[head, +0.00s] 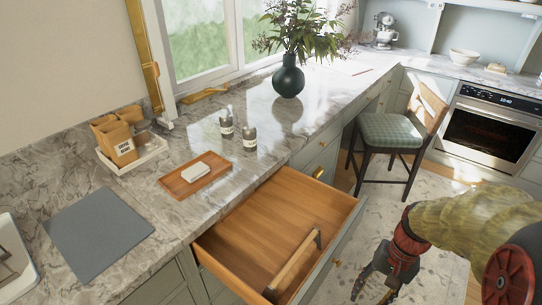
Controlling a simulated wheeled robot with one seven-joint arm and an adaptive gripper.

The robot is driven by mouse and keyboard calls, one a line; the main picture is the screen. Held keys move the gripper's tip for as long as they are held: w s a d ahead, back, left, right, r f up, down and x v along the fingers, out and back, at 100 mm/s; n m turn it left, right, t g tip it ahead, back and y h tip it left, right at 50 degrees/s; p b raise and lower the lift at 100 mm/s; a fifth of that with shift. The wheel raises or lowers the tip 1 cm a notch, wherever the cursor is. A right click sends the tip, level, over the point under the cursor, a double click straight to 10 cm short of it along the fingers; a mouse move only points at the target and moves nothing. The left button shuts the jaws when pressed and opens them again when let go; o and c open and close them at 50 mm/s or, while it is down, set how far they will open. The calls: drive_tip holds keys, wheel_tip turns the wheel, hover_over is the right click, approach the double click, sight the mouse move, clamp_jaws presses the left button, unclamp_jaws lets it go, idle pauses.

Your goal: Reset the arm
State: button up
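My arm comes in from the right edge, with a yellowish-green patterned sleeve and red and black joints. My gripper (374,288) hangs low in front of the cabinets, to the right of the open drawer (262,222). Its dark fingers look spread apart, with nothing seen between them. The fingertips are near the bottom edge of the picture. The gripper is apart from the drawer front.
A long light wooden piece (296,262) lies in the drawer, which sticks out from the counter. The marble counter (190,112) holds a wooden tray (186,186), two bottles (249,138) and a dark vase (288,80). A cushioned chair (390,130) stands behind my gripper.

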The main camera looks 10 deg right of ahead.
drive_tip(key=w+a+r+n+t+h, duration=0.2)
drive_tip(key=a+r+n+t, duration=0.4)
drive_tip(key=a+r, duration=0.9)
wheel_tip(320, 180, up, 3)
drive_tip(key=n, duration=0.3)
drive_tip(key=shift+h, duration=0.4)
